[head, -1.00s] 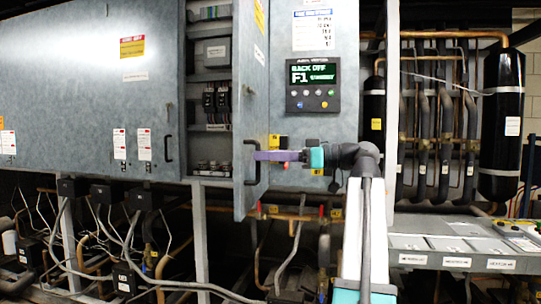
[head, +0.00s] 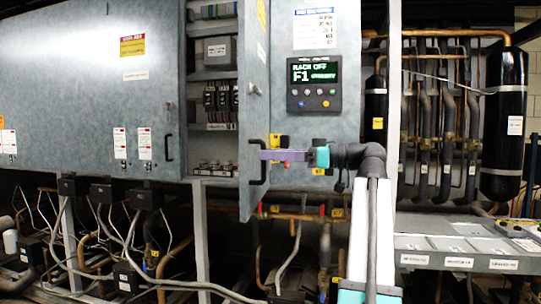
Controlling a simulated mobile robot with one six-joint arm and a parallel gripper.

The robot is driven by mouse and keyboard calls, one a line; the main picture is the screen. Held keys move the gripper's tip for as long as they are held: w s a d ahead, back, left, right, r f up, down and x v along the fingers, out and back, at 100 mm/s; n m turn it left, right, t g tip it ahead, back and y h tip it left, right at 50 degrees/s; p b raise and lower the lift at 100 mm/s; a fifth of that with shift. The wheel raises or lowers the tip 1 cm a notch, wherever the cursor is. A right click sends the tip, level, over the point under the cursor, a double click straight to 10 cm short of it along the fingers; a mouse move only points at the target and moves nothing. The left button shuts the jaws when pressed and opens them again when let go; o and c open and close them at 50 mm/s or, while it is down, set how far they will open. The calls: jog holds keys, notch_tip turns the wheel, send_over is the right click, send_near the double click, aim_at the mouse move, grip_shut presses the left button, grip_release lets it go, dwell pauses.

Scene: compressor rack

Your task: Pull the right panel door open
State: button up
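The right panel door (head: 252,60) is a grey metal door standing well open, seen at a steep angle to the right of the cabinet opening (head: 213,60). Its black bar handle (head: 262,178) is on the face turned to the right. My gripper (head: 266,155) reaches in from the right, with purple fingers level across the handle and their tips at its bar. The fingers overlap in this side view, so the gap between them is hidden, and I cannot tell whether they clasp the bar or hook it.
A closed grey door (head: 90,90) covers the cabinet on the left. A control display (head: 314,83) is on the panel behind my arm. Pipes and a black cylinder (head: 503,120) stand at the right, above a low ledge (head: 460,245). Cables and pipes fill the space below.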

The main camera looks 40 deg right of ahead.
jog(key=v, duration=1.2)
jog(key=shift+s+d, duration=0.15)
jog(key=shift+s, duration=0.15)
